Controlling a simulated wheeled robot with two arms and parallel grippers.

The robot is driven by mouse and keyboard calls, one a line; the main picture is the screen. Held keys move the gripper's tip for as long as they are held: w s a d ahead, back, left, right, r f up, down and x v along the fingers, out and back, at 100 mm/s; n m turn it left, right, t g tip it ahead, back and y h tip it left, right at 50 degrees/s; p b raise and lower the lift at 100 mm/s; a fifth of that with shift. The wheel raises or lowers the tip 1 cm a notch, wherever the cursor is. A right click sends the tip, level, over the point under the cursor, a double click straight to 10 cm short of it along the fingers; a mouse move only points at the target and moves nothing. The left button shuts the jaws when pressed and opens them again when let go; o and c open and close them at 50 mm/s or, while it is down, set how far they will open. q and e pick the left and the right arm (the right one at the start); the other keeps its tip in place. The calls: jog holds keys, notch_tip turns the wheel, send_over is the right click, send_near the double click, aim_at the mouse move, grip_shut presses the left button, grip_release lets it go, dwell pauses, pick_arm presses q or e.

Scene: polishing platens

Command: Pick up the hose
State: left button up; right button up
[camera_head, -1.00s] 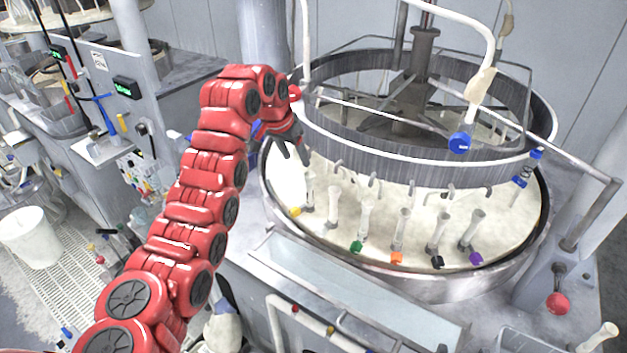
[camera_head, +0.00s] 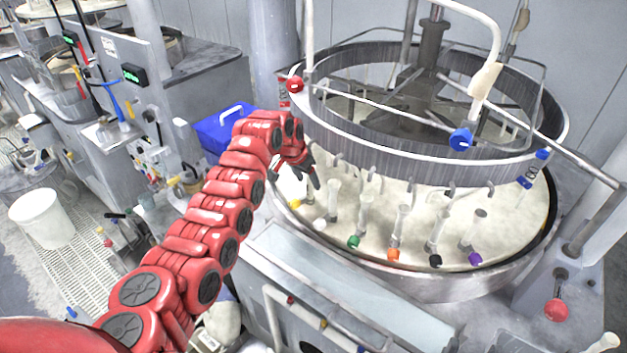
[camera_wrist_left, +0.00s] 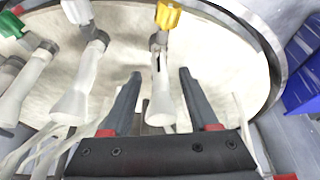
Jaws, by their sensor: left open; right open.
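Pale tube-like hoses with coloured valves stand in a row along the rim of the round platen (camera_head: 420,245). The hose with the yellow valve (camera_wrist_left: 160,85) stands between the two dark fingers of my left gripper (camera_wrist_left: 159,74). The fingers are open, with a gap on each side of it. In the head view my left gripper (camera_head: 309,176) hangs over the platen's left side and mostly hides that hose; its yellow valve (camera_head: 296,203) shows below. The neighbouring hose with a white valve (camera_wrist_left: 92,75) is to its left in the wrist view. My right gripper is out of view.
A metal ring (camera_head: 430,165) overhangs the platen close behind my left gripper. Other hoses (camera_head: 398,228) stand to the right. A blue box (camera_head: 222,128) sits behind my left arm. A grey ledge (camera_head: 310,270) lies in front of the platen.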

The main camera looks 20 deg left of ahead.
pick_arm(q)
jog(key=shift+w+d+f, duration=0.2)
jog(key=shift+w+f, duration=0.25)
jog(key=shift+f, duration=0.15)
jog(key=shift+w+d+f, duration=0.2)
jog(key=shift+w+f, duration=0.25)
jog(key=shift+f, duration=0.1)
jog(key=shift+s+a+r, duration=0.1)
jog(key=shift+s, duration=0.05)
jog(key=shift+s+a+r, duration=0.2)
jog(key=shift+s+r, duration=0.05)
jog(key=shift+s, duration=0.15)
jog(key=c, duration=0.5)
jog(key=shift+d+f, duration=0.1)
jog(key=shift+d, duration=0.05)
grip_shut()
jog(key=shift+w, duration=0.1)
